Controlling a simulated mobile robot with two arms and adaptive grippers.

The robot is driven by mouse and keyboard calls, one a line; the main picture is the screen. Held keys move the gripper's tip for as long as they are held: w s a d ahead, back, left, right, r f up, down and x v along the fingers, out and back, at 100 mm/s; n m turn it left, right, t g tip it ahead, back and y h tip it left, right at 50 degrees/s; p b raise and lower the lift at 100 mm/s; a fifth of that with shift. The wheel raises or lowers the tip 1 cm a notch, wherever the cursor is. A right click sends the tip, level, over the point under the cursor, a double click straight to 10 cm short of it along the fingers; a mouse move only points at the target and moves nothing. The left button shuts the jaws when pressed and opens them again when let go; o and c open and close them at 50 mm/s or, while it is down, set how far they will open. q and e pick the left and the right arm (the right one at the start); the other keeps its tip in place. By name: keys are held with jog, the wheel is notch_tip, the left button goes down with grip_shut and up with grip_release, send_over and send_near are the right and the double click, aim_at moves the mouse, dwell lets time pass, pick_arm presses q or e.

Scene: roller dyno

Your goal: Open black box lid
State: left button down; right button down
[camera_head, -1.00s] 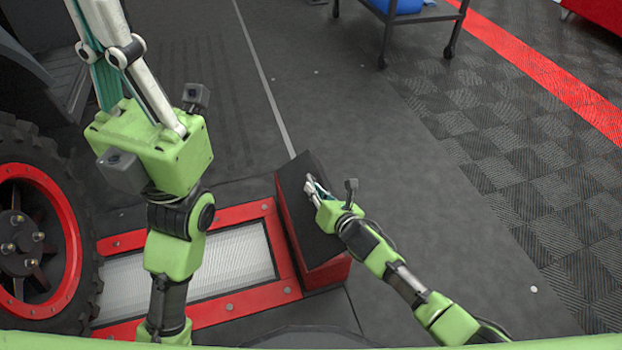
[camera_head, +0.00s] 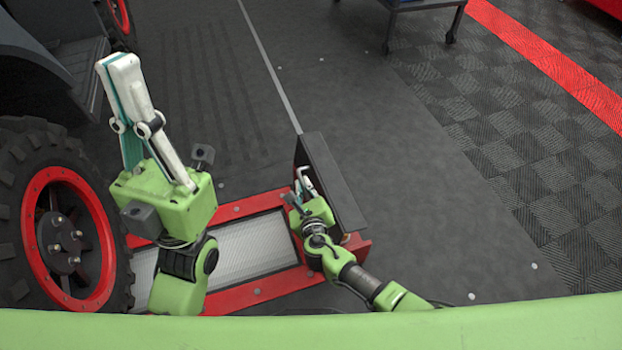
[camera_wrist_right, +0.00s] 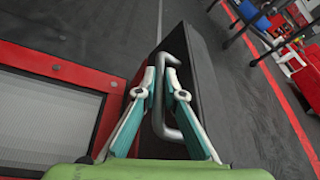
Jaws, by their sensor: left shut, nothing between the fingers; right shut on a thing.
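The black lid (camera_head: 338,185) of the low red box (camera_head: 358,246) stands steeply tilted in the head view, its face toward my right gripper. My right gripper (camera_head: 303,183) is on the left side of the lid, shut on the grey bent handle. In the right wrist view the handle (camera_wrist_right: 188,118) passes between the fingertips (camera_wrist_right: 160,76), against the dark lid face (camera_wrist_right: 197,75). My right arm hides much of the box's near part. My left gripper (camera_head: 122,62) is shut and empty, raised above the floor, well left of the box.
A red-framed roller plate (camera_head: 255,248) lies left of the box. A large black tyre with a red rim (camera_head: 68,240) stands at the left. A wheeled cart (camera_head: 425,8) is at the back. The grey floor (camera_head: 430,190) right of the box is clear.

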jog(key=shift+s+a+f+n+t+h, duration=0.2)
jog(key=shift+s+a+f+n+h, duration=0.1)
jog(key=shift+a+n, duration=0.25)
jog(key=shift+s+a+f+n+t+h, duration=0.25)
jog(key=shift+a+n, duration=0.1)
jog(key=shift+a, duration=0.25)
jog(key=c, duration=2.4)
grip_release()
jog(key=v, duration=0.8)
jog(key=a+v, duration=0.1)
jog(key=v, duration=0.4)
jog(key=shift+w+r, duration=0.1)
jog(key=shift+r, duration=0.1)
jog(key=shift+a, duration=0.1)
